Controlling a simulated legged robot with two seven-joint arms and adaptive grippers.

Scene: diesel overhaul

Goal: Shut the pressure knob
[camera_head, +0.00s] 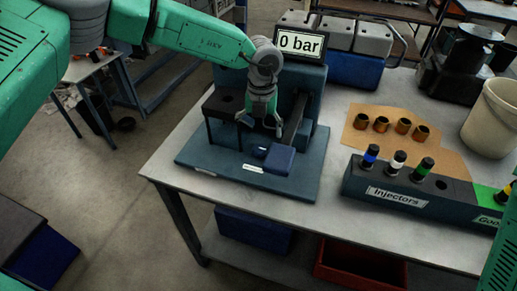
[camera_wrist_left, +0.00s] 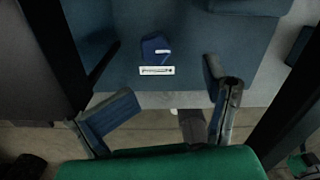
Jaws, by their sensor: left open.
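The small dark-blue pressure knob (camera_head: 260,152) sits low on the front of the blue-grey test stand (camera_head: 205,168), above a white label. In the left wrist view the knob (camera_wrist_left: 155,49) is beyond the fingertips, with the label (camera_wrist_left: 156,71) just below it. My left gripper (camera_head: 261,121) is open and empty, above and behind the knob in the head view, apart from it. Its two spread fingers (camera_wrist_left: 168,112) show in the left wrist view. The display (camera_head: 300,43) on the stand reads "0 bar". Whether the knob is turned open or shut is not clear.
A white bucket (camera_head: 492,120) stands farther right. The table's front-left corner is clear.

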